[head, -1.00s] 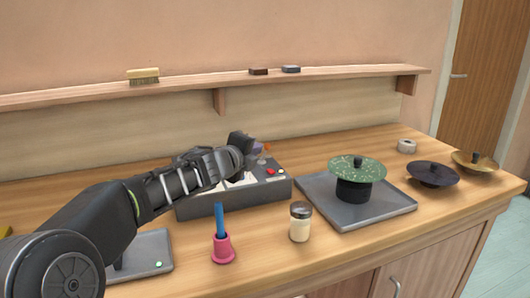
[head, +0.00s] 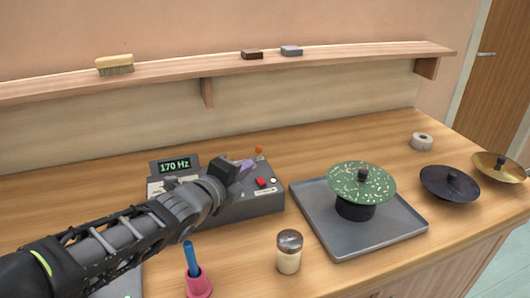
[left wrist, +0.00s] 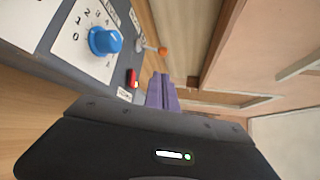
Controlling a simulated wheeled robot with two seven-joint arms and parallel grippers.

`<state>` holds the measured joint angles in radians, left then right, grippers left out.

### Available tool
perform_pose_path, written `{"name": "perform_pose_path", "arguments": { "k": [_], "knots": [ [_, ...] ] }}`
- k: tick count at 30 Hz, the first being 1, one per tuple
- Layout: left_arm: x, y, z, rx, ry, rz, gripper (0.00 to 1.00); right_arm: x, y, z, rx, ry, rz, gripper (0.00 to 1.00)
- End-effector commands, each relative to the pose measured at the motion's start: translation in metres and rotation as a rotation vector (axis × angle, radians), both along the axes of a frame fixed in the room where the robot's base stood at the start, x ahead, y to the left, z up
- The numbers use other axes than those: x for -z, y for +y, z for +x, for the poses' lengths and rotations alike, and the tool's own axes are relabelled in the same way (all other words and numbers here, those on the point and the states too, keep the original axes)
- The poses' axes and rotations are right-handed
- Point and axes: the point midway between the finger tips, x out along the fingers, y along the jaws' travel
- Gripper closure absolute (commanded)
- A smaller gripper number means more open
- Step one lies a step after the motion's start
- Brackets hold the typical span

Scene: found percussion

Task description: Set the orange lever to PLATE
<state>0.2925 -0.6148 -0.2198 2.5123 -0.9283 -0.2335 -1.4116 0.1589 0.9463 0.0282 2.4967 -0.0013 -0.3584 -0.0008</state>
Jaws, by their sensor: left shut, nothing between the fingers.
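The orange lever (head: 259,150) stands at the back right of a grey control box (head: 235,210). In the left wrist view the lever (left wrist: 162,51) is an orange knob on a short metal stalk, tilted; the labels around it are too small to read. My left gripper (head: 246,165) is shut and empty, its purple fingers above the box's right part, just in front of and left of the lever. In the left wrist view the fingertips (left wrist: 160,80) are apart from the lever. My right gripper is not in view.
The box has a display (head: 175,165) reading 170 Hz, a blue dial (left wrist: 104,41) and a red switch (head: 261,182). A tray (head: 310,215) bearing a green cymbal (head: 362,181) stands to the right. A shaker jar (head: 289,252) and pink cup (head: 198,284) stand in front.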

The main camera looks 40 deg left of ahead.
Motion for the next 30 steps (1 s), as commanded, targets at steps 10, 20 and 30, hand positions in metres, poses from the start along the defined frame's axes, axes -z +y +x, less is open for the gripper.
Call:
{"name": "perform_pose_path", "arguments": {
  "k": [10, 20, 30],
  "knots": [
    [0.002, 0.001, 0.004, 0.000, 0.002, -0.001, 1.00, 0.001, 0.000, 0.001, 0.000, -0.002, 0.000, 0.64],
    [0.013, 0.008, 0.042, 0.000, 0.005, -0.001, 1.00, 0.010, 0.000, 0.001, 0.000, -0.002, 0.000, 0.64],
    [0.023, 0.017, 0.090, -0.001, 0.002, -0.001, 1.00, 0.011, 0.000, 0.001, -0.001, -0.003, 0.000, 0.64]
  ]
}}
